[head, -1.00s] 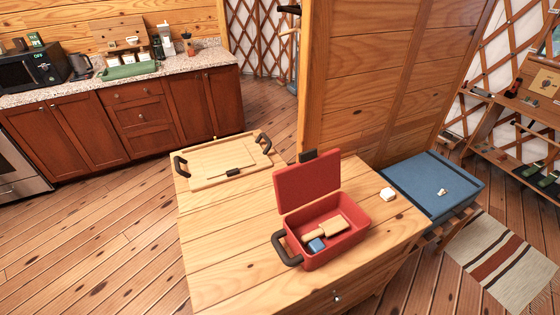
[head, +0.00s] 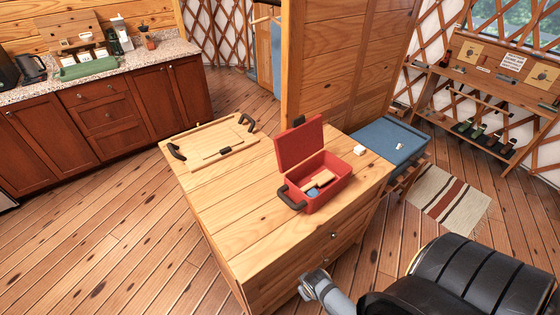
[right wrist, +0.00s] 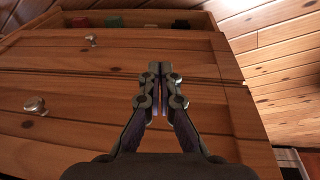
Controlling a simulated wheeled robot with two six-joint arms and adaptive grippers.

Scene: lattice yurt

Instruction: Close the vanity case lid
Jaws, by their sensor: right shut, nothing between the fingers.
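The red vanity case (head: 337,189) stands on the wooden cabinet top in the head view. Its red lid (head: 299,146) is open and stands up at the back left side. A dark handle (head: 291,197) is on its left end. Inside lie a light wooden piece (head: 322,179) and a small blue piece (head: 313,192). My right gripper (right wrist: 160,70) is shut and empty in the right wrist view, in front of the cabinet's drawer fronts. In the head view my right arm reaches in at the bottom, below and in front of the case. My left gripper is out of view.
A wooden tray (head: 207,153) with dark handles lies at the left of the cabinet top (head: 235,210). A small white block (head: 360,150) sits right of the case. A blue chest (head: 400,135) stands behind. Drawer knobs (right wrist: 36,105) stick out near my right gripper.

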